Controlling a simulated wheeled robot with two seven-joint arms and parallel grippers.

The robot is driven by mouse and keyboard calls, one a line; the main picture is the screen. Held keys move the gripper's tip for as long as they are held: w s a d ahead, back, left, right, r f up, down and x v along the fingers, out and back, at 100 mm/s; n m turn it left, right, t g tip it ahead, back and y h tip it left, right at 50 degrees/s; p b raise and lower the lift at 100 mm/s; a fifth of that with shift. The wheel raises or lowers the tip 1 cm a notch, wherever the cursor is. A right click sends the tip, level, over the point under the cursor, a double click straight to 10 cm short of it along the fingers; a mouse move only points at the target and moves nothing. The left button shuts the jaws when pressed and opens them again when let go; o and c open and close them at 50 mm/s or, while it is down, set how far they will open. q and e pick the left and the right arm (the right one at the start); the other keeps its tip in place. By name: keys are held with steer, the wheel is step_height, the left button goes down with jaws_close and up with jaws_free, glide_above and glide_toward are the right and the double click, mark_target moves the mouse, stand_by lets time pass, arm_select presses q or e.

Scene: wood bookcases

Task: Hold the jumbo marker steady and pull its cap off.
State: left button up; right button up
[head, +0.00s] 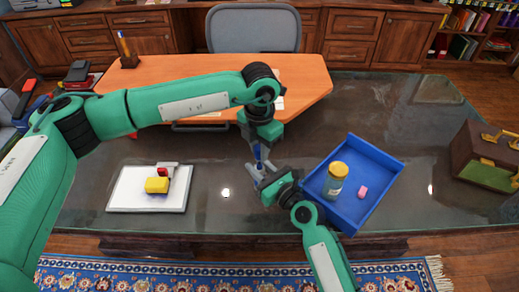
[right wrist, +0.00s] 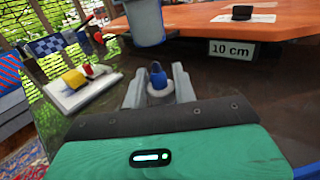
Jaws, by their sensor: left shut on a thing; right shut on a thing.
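The jumbo marker (right wrist: 157,81) stands between my right gripper's (right wrist: 157,88) grey fingers in the right wrist view. A narrow blue end rises from a paler collar. Its lower body is hidden. A wider grey-blue piece (right wrist: 145,22), seemingly the cap, hangs above it, with a visible gap between them. My left gripper (head: 261,147) reaches down from above in the head view and is shut on the cap; its fingertips are small and partly hidden. My right gripper (head: 264,178) is just below it, shut on the marker, over the glass desk.
A blue tray (head: 379,155) to the right holds a yellow-lidded jar (head: 335,179) and a pink block (head: 363,191). A white board (head: 124,190) at left carries a yellow block (head: 157,185) and a red-and-white item. A brown case (head: 480,158) stands far right. The glass between is clear.

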steer(key=o, duration=1)
steer(key=shift+s, duration=0.1)
